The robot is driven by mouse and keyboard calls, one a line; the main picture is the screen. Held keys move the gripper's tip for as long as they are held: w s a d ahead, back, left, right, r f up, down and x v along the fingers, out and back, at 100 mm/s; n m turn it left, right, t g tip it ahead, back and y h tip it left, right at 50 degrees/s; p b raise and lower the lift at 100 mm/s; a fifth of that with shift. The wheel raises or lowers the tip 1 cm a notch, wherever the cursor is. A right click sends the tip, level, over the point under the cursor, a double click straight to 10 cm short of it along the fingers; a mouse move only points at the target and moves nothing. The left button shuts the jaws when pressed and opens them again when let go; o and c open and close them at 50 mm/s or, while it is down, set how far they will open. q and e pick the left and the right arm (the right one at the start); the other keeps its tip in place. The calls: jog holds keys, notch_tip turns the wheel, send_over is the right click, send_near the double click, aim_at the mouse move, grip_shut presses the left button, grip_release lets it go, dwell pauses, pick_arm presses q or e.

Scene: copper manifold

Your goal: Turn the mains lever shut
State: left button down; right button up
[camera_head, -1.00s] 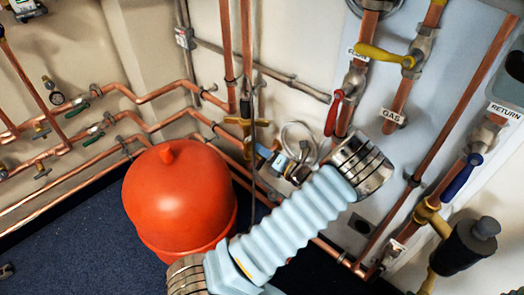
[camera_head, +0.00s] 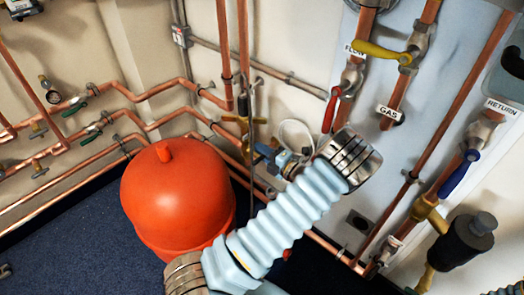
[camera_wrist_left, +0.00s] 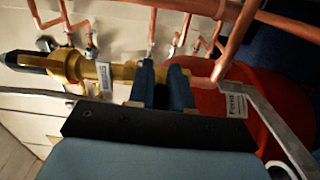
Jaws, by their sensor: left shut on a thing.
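My left gripper (camera_wrist_left: 162,80) fills the middle of the left wrist view. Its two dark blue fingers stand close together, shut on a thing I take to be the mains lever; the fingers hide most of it. A brass valve body (camera_wrist_left: 75,68) lies to the left of the fingers, with brass pipework running behind them. In the head view my ribbed wrist (camera_head: 300,205) reaches up and right in front of the pipes, and the fingers are largely hidden. A brass fitting (camera_head: 235,120) shows just above and left of the wrist.
A red tank (camera_head: 175,200) stands on the floor, left of my arm. A red lever (camera_head: 331,110), a yellow lever (camera_head: 380,51) and a blue lever (camera_head: 459,174) are on the right-hand pipes. A tag (camera_wrist_left: 234,105) hangs near the fingers. Copper pipes crowd the wall.

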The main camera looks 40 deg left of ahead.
pick_arm(q)
jog(key=shift+d+f, duration=0.1)
jog(key=shift+f, duration=0.05)
jog(key=c, duration=1.1)
grip_release()
